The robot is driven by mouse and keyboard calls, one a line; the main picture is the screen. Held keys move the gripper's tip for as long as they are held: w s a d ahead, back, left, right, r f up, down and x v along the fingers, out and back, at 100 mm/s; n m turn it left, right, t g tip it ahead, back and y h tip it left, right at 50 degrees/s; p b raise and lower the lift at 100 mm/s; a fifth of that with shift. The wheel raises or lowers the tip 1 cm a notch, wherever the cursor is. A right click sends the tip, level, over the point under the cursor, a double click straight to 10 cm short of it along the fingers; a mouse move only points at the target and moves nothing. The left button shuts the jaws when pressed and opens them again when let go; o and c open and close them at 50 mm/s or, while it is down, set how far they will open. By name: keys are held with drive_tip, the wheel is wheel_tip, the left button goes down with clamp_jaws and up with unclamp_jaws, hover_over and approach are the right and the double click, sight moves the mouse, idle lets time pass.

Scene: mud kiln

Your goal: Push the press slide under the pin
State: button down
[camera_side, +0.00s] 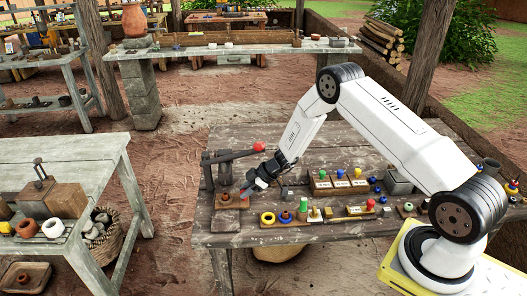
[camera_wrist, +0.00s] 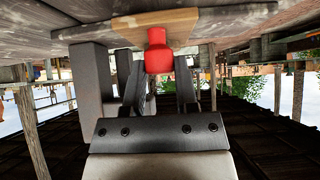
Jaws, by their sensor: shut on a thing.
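The press (camera_side: 208,173) is a dark frame at the left end of the work table, with a lever arm ending in a red ball (camera_side: 258,147). The wooden slide (camera_side: 231,202) lies low at the press, with a small reddish piece on it. In the wrist view the slide (camera_wrist: 200,20) is a tan board at the top, with a red knob (camera_wrist: 158,52) on it. My gripper (camera_side: 250,187) is low at the right side of the press. Its jaws (camera_wrist: 160,88) are shut on the red knob. The pin's tip is hard to make out.
Right of my gripper, a wooden board (camera_side: 283,222) holds coloured rings and pegs. Behind it stands a block rack (camera_side: 340,184) with coloured knobs and labels. A grey box (camera_side: 398,182) stands farther right. The table's front left corner is mostly clear.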

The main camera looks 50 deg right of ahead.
drive_tip(key=shift+d, duration=0.1)
idle(0.8)
drive_tip(key=shift+w+d+r, duration=0.1)
drive_tip(key=shift+w+d, duration=1.25)
drive_tip(key=shift+w, duration=0.05)
drive_tip(key=shift+c, duration=1.8)
unclamp_jaws()
drive_tip(key=v, duration=0.7)
drive_tip(key=shift+s+d+r, duration=0.2)
drive_tip(key=shift+s+r, duration=0.05)
